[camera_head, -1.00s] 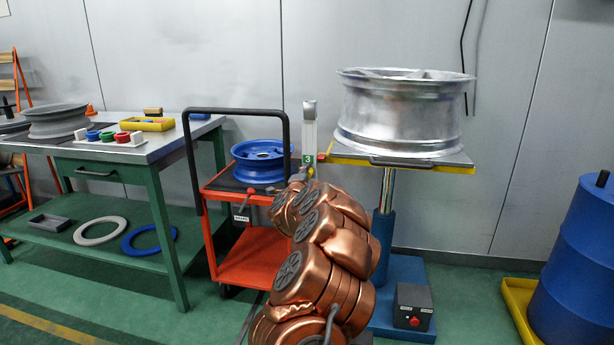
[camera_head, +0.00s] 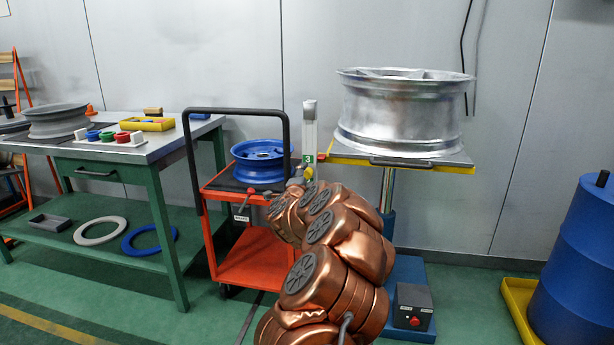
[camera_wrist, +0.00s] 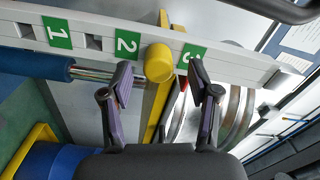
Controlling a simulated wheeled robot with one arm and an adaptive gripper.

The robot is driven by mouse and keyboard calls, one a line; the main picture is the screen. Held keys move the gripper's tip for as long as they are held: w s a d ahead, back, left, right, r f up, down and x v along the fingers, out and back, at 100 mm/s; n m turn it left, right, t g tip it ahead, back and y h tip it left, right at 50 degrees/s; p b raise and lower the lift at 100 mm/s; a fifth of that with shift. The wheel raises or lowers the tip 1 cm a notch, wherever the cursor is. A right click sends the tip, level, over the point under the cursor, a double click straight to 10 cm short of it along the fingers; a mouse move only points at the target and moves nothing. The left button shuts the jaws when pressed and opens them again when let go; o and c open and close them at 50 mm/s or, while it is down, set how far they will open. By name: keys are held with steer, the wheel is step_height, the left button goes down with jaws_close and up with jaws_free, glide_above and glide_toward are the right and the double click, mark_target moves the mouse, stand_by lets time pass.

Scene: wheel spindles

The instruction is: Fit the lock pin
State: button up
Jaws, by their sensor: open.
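The lock pin's round yellow knob (camera_wrist: 159,62) stands at the pale post (camera_wrist: 225,62) between the green labels 2 and 3 in the wrist view. It also shows small and yellow below label 3 in the head view (camera_head: 308,173). My gripper (camera_wrist: 160,80) is open, with one purple-grey fingertip on each side of the knob and gaps between. The knob covers the third hole, so I cannot tell how deep the pin sits. Dark square holes beside labels 1 and 2 look empty. In the head view my copper arm hides the lower post.
A lift table (camera_head: 345,160) with a yellow edge carries a large silver wheel (camera_head: 400,115) right of the post. A red cart (camera_head: 250,258) with a blue wheel (camera_head: 262,165) stands left, close to my wrist. A blue drum (camera_head: 580,265) is far right.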

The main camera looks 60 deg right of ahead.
steer(key=v, duration=0.9)
steer(key=shift+a, duration=0.1)
